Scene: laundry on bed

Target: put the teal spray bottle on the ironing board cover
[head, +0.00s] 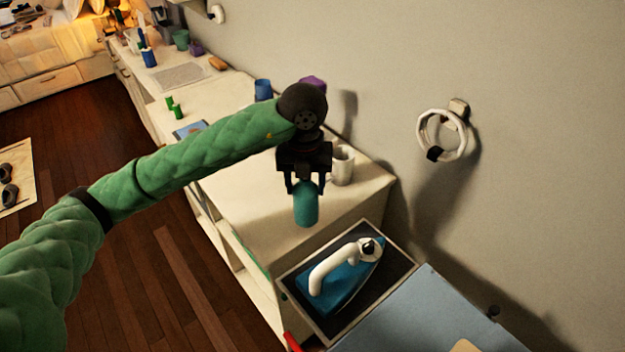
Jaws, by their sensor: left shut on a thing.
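My left gripper (305,184) points down over the near end of the white counter and is shut on the teal spray bottle (306,207). The bottle hangs below the fingers, and its top is hidden between them. I cannot tell for sure whether its base is clear of the counter. The blue-grey ironing board cover (431,322) is at the bottom right, lower in the picture than the bottle and apart from it. My right gripper is not in view.
A blue and white iron (345,276) rests on a dark framed stand (403,268) between counter and board. A white mug (342,166) stands close beside my gripper. A blue cup (263,90) and green items (174,107) stand further back. A white ring (441,136) hangs on the wall.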

